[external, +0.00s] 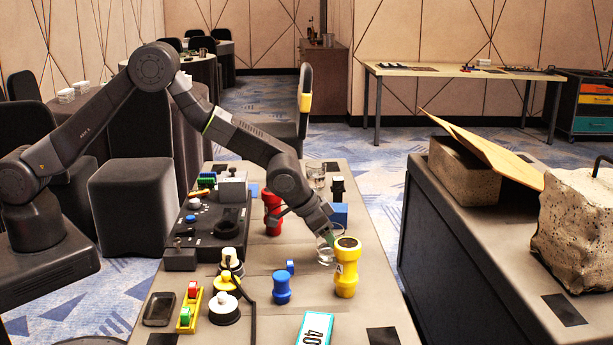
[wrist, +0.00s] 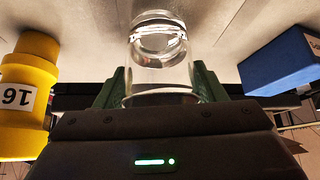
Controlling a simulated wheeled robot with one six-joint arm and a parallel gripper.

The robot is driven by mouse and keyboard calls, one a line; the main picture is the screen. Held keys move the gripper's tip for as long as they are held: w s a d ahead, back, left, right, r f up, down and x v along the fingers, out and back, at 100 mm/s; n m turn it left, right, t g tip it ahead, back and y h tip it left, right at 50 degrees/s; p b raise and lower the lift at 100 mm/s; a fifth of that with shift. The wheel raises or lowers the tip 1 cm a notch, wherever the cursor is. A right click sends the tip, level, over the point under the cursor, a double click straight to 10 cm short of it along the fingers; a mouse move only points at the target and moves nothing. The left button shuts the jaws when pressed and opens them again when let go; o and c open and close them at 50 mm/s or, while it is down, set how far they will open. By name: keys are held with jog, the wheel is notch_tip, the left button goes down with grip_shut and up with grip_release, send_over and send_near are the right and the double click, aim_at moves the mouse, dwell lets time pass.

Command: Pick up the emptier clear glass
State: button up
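A clear glass (wrist: 160,70) fills the middle of the wrist view, with its thick base toward the top of that picture. In the external view it (external: 326,257) stands on the table just left of the yellow weight. My gripper (external: 330,236) is down at this glass. Its green fingers (wrist: 162,82) lie on either side of the glass, very close to its walls; whether they touch or grip it I cannot tell. A second clear glass (external: 316,176) stands farther back on the table. Its contents are too small to compare.
A blue box (external: 339,215) stands behind, a blue dumbbell (external: 282,287) in front, and a red one (external: 272,212) to the left.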

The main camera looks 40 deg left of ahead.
jog(key=shift+c, duration=0.8)
jog(key=shift+r, duration=0.15)
